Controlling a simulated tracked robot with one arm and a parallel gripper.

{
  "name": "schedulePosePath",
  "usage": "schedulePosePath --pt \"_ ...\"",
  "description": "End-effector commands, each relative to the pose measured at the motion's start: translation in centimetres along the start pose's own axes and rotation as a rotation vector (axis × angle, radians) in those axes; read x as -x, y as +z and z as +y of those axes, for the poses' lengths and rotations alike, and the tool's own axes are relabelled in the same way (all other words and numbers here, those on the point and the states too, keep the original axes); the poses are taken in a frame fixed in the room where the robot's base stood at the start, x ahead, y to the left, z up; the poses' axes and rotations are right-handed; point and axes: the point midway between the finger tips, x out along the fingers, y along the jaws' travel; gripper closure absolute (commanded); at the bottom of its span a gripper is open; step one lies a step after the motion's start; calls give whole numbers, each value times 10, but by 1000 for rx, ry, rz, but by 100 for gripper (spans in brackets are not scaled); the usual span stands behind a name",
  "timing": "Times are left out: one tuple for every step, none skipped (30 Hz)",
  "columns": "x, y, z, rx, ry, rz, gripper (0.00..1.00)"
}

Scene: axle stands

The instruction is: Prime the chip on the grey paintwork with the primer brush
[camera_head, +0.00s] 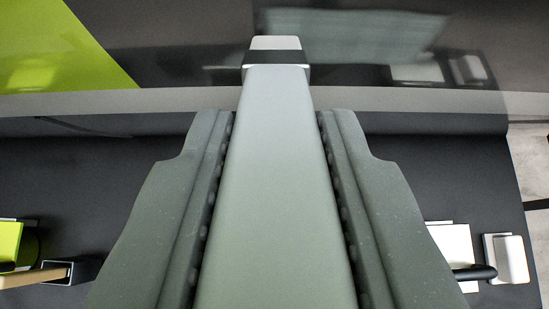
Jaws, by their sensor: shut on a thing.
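My gripper (277,122) is shut on a long pale grey-green handle, which I take to be the primer brush (278,190). A finger lies along each side of it. The brush points away from me and ends in a black band and a short whitish tip. The tip overlaps the glossy dark grey paintwork (180,50) at the top of the view. I cannot tell whether it touches. No chip shows on the visible paintwork; the brush and fingers hide part of the view.
A bright green area (50,50) fills the panel's upper left. A pale strip (150,101) runs along its lower edge. On the dark surface (90,180) below, a green item (10,240) with a wooden-looking bar stands left, and white blocks (508,258) stand right. Reflections show in the panel.

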Motion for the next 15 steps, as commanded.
schedulePosePath --pt "0 0 -1 0 0 0 95" --pt "0 0 -1 0 0 0 95" --pt "0 0 -1 0 0 0 95" --pt "0 0 -1 0 0 1 95" --pt "0 0 -2 0 0 0 95" --pt "0 0 -3 0 -1 1 95" --pt "0 0 -4 1 -1 1 95" --pt "0 0 -5 0 -1 1 95" --pt "0 0 -4 0 -1 1 95" --pt "0 0 -4 0 0 1 95" --pt "0 0 -5 0 0 1 95" --pt "0 0 -6 0 -1 1 95" --pt "0 0 -7 1 -1 1 95" --pt "0 0 -8 1 -1 1 95" --pt "0 0 -9 1 -1 1 95"
